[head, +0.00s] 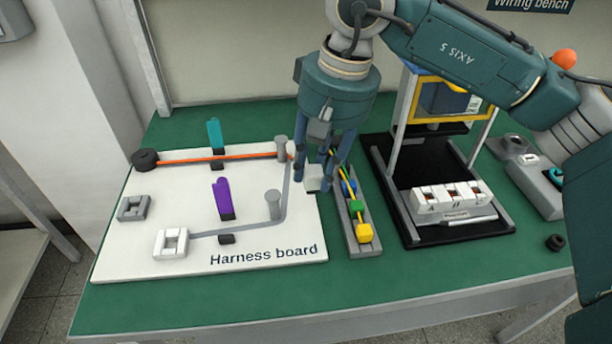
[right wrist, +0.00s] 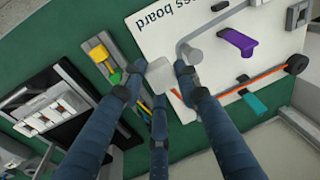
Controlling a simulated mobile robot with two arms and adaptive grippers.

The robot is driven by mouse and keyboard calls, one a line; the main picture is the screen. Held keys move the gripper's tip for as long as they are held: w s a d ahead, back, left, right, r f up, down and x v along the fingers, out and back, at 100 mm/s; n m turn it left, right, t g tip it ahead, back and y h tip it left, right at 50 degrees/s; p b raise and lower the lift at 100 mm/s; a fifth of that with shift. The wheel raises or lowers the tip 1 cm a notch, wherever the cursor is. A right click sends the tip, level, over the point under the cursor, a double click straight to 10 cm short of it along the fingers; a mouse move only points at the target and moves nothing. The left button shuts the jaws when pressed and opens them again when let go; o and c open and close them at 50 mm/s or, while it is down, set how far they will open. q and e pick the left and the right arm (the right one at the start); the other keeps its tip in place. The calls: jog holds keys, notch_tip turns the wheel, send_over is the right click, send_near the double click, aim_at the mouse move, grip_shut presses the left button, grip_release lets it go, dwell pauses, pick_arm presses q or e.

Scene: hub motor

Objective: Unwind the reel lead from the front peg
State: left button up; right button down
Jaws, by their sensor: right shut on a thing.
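The white harness board (head: 150,258) lies on the green bench. The black reel (head: 145,159) sits at its back left corner. The orange reel lead (head: 215,157) runs nearly straight from the reel to the back peg (head: 281,148) and on toward my right gripper. The grey front peg (head: 272,204) stands nearer the front; I see no lead around it. My right gripper (head: 318,182) points down at the board's right edge, shut on a pale block (head: 313,178), which also shows between the fingers in the right wrist view (right wrist: 161,77). The fingers hide part of the lead's end. My left gripper is out of view.
A teal clip (head: 215,132) and a purple clip (head: 222,196) stand on the board. Two sockets, grey (head: 132,208) and white (head: 171,243), are at its left. A narrow tray (head: 362,247) with coloured connectors lies right of the board, before a black fixture (head: 400,226).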

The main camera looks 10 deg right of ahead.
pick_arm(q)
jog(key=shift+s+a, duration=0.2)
pick_arm(e)
jog(key=shift+w+d, duration=0.1)
